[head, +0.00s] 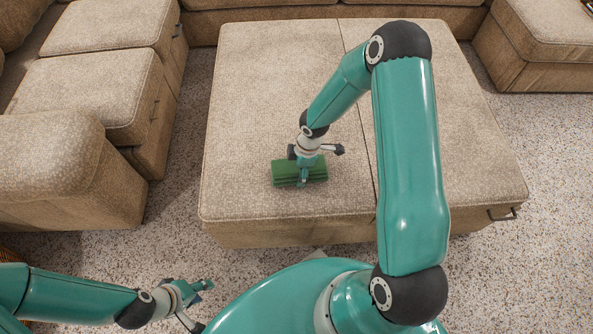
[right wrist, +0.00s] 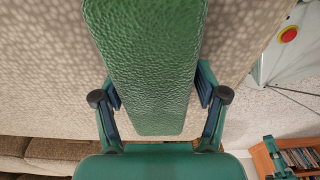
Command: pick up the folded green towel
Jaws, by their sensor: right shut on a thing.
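The folded green towel (head: 285,173) is at the top of the beige ottoman (head: 250,95), left of its seam and towards the near side. My right gripper (head: 304,177) reaches down onto it from above and is shut on it. In the right wrist view the towel (right wrist: 150,70) runs between the two fingers, with one finger against each long side. I cannot tell whether the towel touches the cushion or hangs just above it. My left gripper (head: 204,304) is low at the left, over the floor, open and empty, away from the towel.
Beige sofa seats (head: 95,85) stand on the left, and another seat (head: 540,40) stands at the far right. The ottoman top around the towel is clear. The speckled floor (head: 520,270) is open at the right. A shelf of cases (right wrist: 298,158) shows in the right wrist view.

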